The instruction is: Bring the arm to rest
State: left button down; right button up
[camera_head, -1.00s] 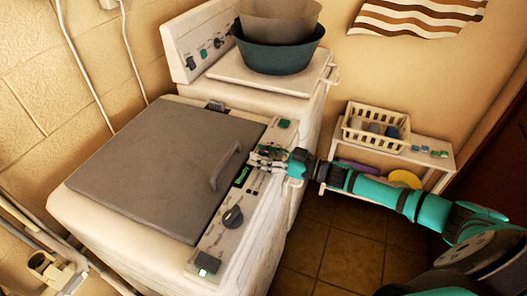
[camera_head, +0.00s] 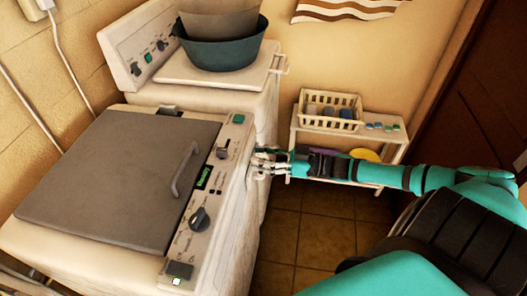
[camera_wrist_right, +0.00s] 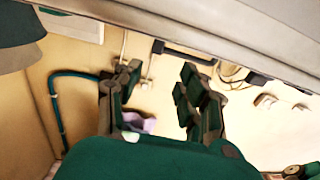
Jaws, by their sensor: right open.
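My right gripper (camera_head: 262,163) is at the right edge of the washing machine's control panel in the head view, at about the panel's height. Its fingers are apart and hold nothing; the wrist view also shows them spread (camera_wrist_right: 155,95). I cannot tell whether the fingertips touch the machine's edge. My right arm (camera_head: 385,176) stretches in from the right. The washing machine (camera_head: 215,215) has a closed grey lid (camera_head: 110,180) with a handle (camera_head: 185,168), a dark knob (camera_head: 199,219) and a lit green display. My left gripper is in neither view.
A second white appliance (camera_head: 200,98) behind carries stacked tubs, the lower one dark teal (camera_head: 225,52). A low white shelf (camera_head: 390,145) on the right holds a cream basket (camera_head: 331,112) and several small coloured blocks. The tiled floor (camera_head: 305,235) between the washing machine and my arm is clear.

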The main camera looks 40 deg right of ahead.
jog(key=shift+s+d, duration=0.2)
jog(key=shift+s, duration=0.05)
jog(key=shift+f, duration=0.1)
dwell(0.3)
